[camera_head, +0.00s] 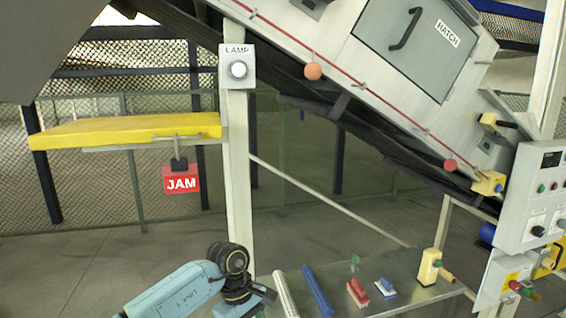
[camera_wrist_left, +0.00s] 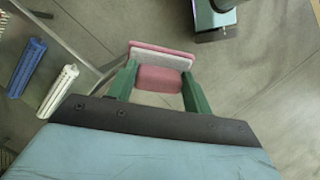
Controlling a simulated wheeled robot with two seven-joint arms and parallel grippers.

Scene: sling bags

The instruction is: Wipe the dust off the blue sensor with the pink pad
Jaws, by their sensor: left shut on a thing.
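My left gripper (camera_wrist_left: 159,72) has green fingers and is shut on the pink pad (camera_wrist_left: 160,52), which has a pale layer in it. In the wrist view the pad is held in the air above the grey floor. In the head view my left arm comes in at the bottom left, with the hand (camera_head: 256,300) just left of the table; the pad does not show there. A blue rounded part (camera_head: 487,233) at the left edge of the control panel may be the blue sensor; it is partly hidden and too small to show dust. My right gripper is not in view.
The metal table (camera_head: 405,299) bears a white roll (camera_head: 285,294), a blue roll (camera_head: 318,290), a red brush (camera_head: 357,293), a blue brush (camera_head: 385,288) and a yellow device (camera_head: 429,267). A post (camera_head: 237,180) and the sloping conveyor (camera_head: 370,80) stand behind. A control panel (camera_head: 530,205) is at right.

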